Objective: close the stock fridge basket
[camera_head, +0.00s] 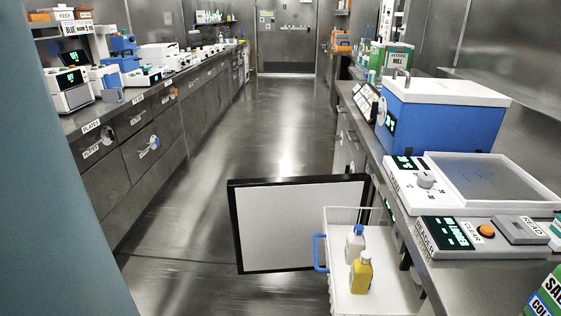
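The stock fridge basket (388,291) is a white pull-out drawer with a blue handle (320,253) at its left front. It sticks out from under the right counter into the aisle. A white bottle (355,244) and a yellow bottle (361,274) stand in it. The fridge door (298,222), a white panel with a black frame, stands open beside and behind the basket. The fridge body is mostly hidden under the counter. Neither of my grippers shows in the head view.
The right counter (462,268) carries a reader with buttons, a white device with a glass top (490,178) and a blue lidded box (445,113). The left counter (100,108) holds several instruments above closed drawers. The aisle floor (250,140) is clear towards the far door (286,45).

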